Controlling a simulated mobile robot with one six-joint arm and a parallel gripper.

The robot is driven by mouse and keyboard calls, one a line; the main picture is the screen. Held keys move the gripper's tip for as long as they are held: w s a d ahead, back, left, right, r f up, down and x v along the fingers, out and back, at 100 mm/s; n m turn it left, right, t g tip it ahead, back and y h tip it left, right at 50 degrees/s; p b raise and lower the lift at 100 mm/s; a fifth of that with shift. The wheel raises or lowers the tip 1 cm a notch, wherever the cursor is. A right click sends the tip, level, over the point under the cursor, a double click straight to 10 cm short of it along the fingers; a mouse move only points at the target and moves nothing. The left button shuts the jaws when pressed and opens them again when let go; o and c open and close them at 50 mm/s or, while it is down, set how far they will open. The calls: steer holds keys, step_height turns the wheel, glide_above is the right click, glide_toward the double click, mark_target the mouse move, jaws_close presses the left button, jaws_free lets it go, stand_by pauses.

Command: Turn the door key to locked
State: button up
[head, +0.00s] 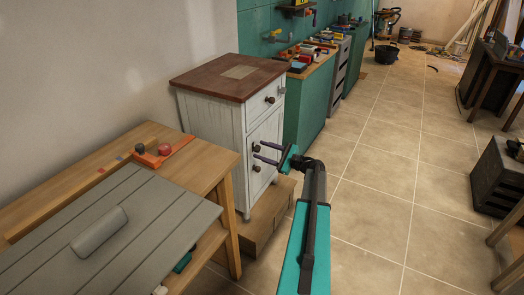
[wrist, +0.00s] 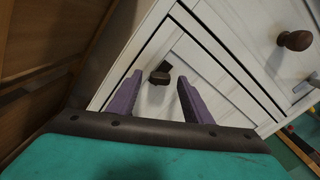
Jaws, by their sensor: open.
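The white cabinet (head: 218,118) with a brown top has a drawer above a lower door (wrist: 215,62). A small dark brown piece (wrist: 159,77), which looks like the key's bow, stands out from the door with a darker part behind it. My gripper (head: 258,150) is in front of the door, with its purple fingers pointing at it. In the wrist view the open fingers (wrist: 160,82) stand on either side of the brown piece, with gaps on both sides. I cannot tell how deep it lies between them. The key's turned angle is unclear.
A round brown drawer knob (wrist: 295,40) is up to the right. A wooden workbench (head: 213,160) with a grey board (head: 150,215) stands close on the left. A low wooden step (head: 262,228) lies at the cabinet's foot.

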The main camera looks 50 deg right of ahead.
steer(key=shift+w+a, duration=0.15)
steer(key=shift+w, duration=0.4)
steer(key=c, duration=1.1)
steer(key=shift+o, duration=0.2)
